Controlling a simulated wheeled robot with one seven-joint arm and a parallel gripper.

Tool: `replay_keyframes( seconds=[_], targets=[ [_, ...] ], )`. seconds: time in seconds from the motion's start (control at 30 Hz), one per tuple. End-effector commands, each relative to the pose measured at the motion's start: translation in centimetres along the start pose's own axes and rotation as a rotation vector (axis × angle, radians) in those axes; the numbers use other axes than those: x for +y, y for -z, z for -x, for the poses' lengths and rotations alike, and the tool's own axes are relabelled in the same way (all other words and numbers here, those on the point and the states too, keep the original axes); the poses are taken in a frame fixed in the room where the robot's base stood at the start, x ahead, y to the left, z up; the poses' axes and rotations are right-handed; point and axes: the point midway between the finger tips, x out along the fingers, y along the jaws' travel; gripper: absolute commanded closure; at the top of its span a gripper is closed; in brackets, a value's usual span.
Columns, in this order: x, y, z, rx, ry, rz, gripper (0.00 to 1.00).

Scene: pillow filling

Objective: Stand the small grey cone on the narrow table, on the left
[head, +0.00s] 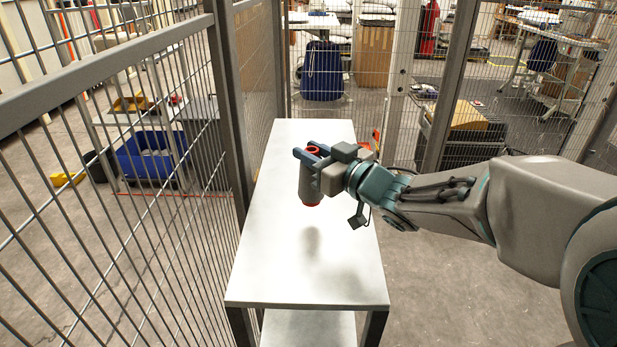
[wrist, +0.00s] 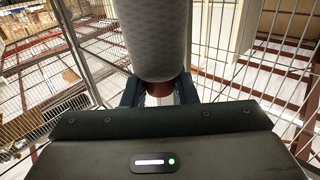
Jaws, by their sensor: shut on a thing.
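The small grey cone (head: 310,187) is held upright in my gripper (head: 312,155) in the head view, with red showing at its top and bottom. It hangs above the middle of the narrow white table (head: 270,255), with a soft shadow on the tabletop below it. In the wrist view the grey cone body (wrist: 158,40) fills the upper middle, and its red end shows between the dark fingers of my gripper (wrist: 160,92). The fingers are shut on the cone, and they hide part of it.
A wire mesh fence (head: 130,190) runs close along the table's left side, with a grey post (head: 228,100) beside it. More fence stands behind the table. The visible tabletop is bare. A blue bin (head: 152,158) is beyond the fence.

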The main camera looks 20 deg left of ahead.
Motion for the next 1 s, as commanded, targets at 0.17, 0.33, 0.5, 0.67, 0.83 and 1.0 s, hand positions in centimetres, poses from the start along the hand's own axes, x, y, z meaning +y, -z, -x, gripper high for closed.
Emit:
replay_keyframes(
  seconds=[0.17,0.33,0.5,0.67,0.83,1.0],
  targets=[
    [-0.6,-0.9,-0.2,-0.001,-0.002,-0.001,1.00],
    [-0.6,-3.4,-0.3,-0.004,0.000,-0.002,1.00],
    [-0.6,-4.4,-0.2,0.001,-0.001,0.002,1.00],
    [-0.6,-4.3,-0.2,0.001,-0.002,0.002,1.00],
    [-0.6,-4.7,-0.2,0.000,-0.002,0.001,0.69],
    [-0.6,-4.7,-0.2,-0.001,-0.002,0.001,0.53]
  ],
)
